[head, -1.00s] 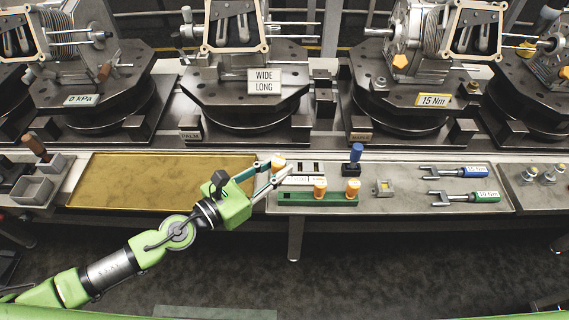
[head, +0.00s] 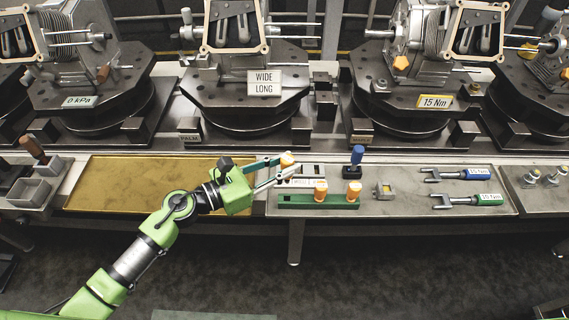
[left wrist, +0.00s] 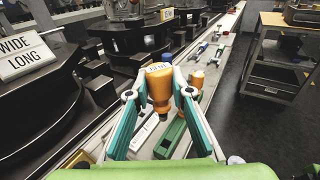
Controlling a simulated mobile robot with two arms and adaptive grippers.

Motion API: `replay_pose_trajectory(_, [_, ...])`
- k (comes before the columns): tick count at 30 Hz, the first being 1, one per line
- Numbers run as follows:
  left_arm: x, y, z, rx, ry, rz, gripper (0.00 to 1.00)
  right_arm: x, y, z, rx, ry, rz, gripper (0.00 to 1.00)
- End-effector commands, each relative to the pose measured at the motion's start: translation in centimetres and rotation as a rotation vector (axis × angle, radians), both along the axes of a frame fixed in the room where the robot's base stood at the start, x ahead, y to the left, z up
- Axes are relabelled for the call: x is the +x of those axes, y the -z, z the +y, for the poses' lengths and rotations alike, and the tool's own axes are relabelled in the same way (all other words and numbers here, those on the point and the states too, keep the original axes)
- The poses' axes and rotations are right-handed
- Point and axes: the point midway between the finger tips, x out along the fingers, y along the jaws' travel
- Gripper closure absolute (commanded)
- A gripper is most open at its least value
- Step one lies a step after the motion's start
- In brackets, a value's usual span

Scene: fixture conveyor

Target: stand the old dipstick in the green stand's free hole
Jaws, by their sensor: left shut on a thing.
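My left gripper (head: 284,168) is shut on an orange-handled dipstick (head: 287,158). In the left wrist view the handle (left wrist: 159,92) stands between the two teal fingers, with a pale label on its top. Its lower part is hidden. The long green stand (head: 290,200) lies on the grey worktop to the front right of the gripper. Two other orange-handled dipsticks (head: 320,188) (head: 353,190) stand in its middle and right end. Its left end shows no handle; the hole itself is too small to make out. The stand also shows in the left wrist view (left wrist: 172,137), below the held dipstick.
A blue-handled tool (head: 357,156) stands in a black base at the back. A small metal block (head: 383,190) and two wrenches (head: 460,173) (head: 466,198) lie to the right. A yellow-brown mat (head: 150,180) lies clear to the left.

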Motion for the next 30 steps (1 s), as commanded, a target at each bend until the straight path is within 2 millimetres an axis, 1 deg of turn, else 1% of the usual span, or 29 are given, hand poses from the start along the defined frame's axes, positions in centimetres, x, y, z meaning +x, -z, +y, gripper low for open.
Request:
replay_pose_trajectory(7, [-0.3, -0.4, -0.1, -0.001, -0.093, 0.003, 1.00, 0.1, -2.2, -0.4, -0.004, -0.003, -0.002, 0.60])
replay_pose_trajectory(8, [-0.3, -0.3, -0.1, 0.000, -0.109, 0.004, 1.00, 0.1, -2.3, -0.4, -0.004, -0.003, -0.002, 0.60])
replay_pose_trajectory(9, [-0.2, 1.2, 0.0, 0.000, -0.105, 0.001, 1.00, 0.2, -0.7, -0.4, -0.004, -0.003, -0.004, 0.60])
replay_pose_trajectory(12, [-0.2, 2.2, 0.0, 0.001, -0.103, 0.000, 1.00, 0.2, 0.4, -0.4, -0.005, -0.003, -0.003, 0.60])
replay_pose_trajectory(24, [-0.2, 6.0, 0.0, 0.001, -0.103, -0.001, 1.00, 0.3, 4.2, -0.4, -0.004, -0.003, -0.004, 0.60])
replay_pose_trajectory(30, [-0.1, 7.0, 0.0, 0.001, -0.103, -0.001, 1.00, 0.3, 5.3, -0.4, -0.004, -0.003, -0.004, 0.60])
